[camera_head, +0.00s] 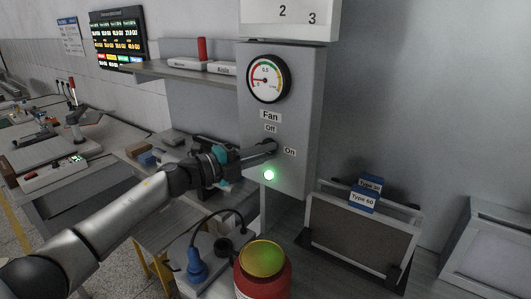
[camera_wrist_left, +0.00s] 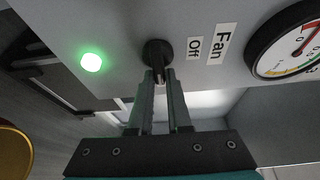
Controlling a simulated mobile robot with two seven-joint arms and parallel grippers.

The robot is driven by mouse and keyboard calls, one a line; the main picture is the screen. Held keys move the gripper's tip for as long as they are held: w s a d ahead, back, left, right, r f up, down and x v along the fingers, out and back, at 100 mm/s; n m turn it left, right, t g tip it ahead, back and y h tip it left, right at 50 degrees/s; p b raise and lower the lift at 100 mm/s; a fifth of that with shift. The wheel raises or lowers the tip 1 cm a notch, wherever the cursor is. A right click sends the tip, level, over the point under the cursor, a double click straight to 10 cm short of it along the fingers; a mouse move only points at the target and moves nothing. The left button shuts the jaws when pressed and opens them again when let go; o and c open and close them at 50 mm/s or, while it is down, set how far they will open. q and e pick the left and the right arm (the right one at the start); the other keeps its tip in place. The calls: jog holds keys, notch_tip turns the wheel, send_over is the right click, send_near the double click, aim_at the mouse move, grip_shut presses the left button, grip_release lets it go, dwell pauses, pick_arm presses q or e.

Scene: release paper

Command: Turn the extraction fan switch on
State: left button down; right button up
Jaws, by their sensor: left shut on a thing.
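My left gripper (camera_head: 270,147) reaches in from the left and is shut on the switch. In the left wrist view its two fingers (camera_wrist_left: 160,78) close on the switch's dark lever, partly hiding it. A green lamp (camera_head: 269,175) below the switch is lit; it also glows in the left wrist view (camera_wrist_left: 91,62). My right gripper is out of view.
A round gauge (camera_head: 268,79) is above the switch on the box. A red canister with a yellow-green top (camera_head: 263,258) stands below. A blue plug (camera_head: 196,264) is beside it. A rack with "Type 60" boxes (camera_head: 363,200) stands right. A shelf (camera_head: 165,69) is left.

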pick_arm(q)
jog(key=c, duration=1.1)
grip_release()
jog(key=shift+w+a+r, duration=0.1)
jog(key=shift+w+a, duration=0.2)
jog(key=shift+a, duration=0.1)
jog(key=shift+o, duration=1.2)
jog(key=shift+w, duration=0.15)
jog(key=b+v, duration=0.1)
jog(key=v, duration=1.4)
jog(key=shift+s+b, duration=0.2)
jog(key=shift+b, duration=0.2)
